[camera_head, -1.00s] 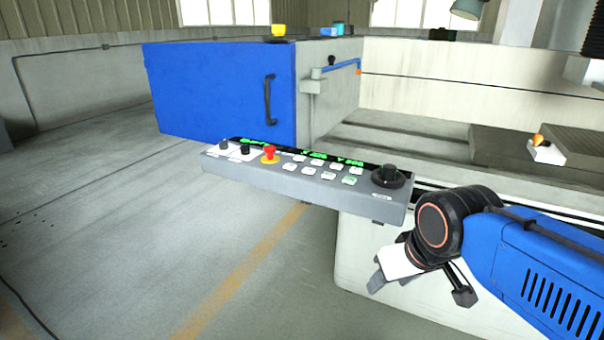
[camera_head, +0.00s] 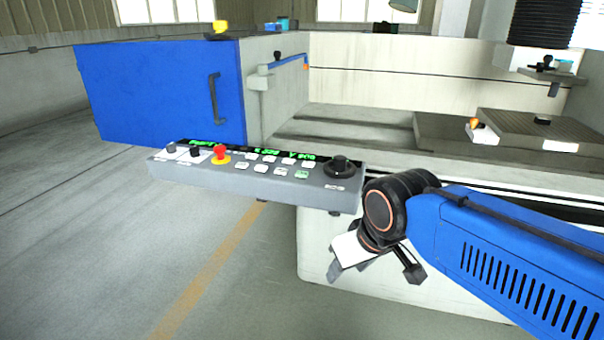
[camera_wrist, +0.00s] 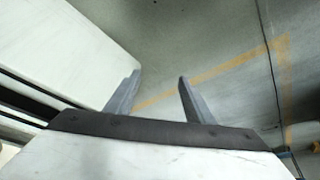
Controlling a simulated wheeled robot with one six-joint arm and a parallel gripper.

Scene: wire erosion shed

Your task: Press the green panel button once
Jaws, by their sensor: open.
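The grey control panel (camera_head: 250,188) juts out in front of the machine in the head view. It carries several small pale buttons, a red stop button (camera_head: 220,153) and a black knob (camera_head: 339,167). One greenish button (camera_head: 302,174) sits in the front row near the right end, left of the knob. My gripper (camera_head: 336,274) hangs below and to the right of the panel, pointing down, apart from it. In the wrist view my gripper (camera_wrist: 157,92) has its two fingers spread with nothing between them. The panel is not visible there.
The white machine body (camera_head: 340,250) stands behind my gripper. A blue cabinet door (camera_head: 160,95) with a handle is behind the panel to the left. A pale block with an orange knob (camera_head: 474,123) lies on the machine bed. The floor left of the panel is clear.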

